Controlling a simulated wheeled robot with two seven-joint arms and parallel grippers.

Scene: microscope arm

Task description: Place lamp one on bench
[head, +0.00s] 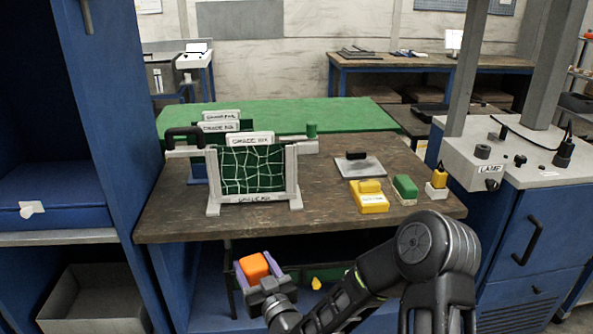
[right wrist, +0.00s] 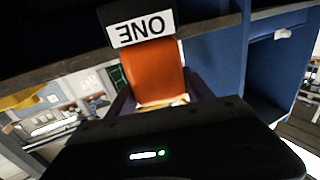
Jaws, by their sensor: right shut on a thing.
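Lamp one is an orange block (head: 253,267) in the head view, held between the purple fingers of my right gripper (head: 258,268). In the right wrist view the orange body (right wrist: 158,75) shows with a black part bearing a white label "ONE" (right wrist: 140,28), upside down in the picture. The gripper is shut on it. In the head view it appears in front of and below the front edge of the brown wooden bench (head: 330,215). The lamp is apart from the bench top. My left gripper is in neither view.
On the bench stand a framed green net rack (head: 252,172), a grey plate (head: 358,167), a yellow block (head: 369,197) and a green block (head: 405,188). A blue cabinet (head: 105,100) is left. The bench's front middle is clear.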

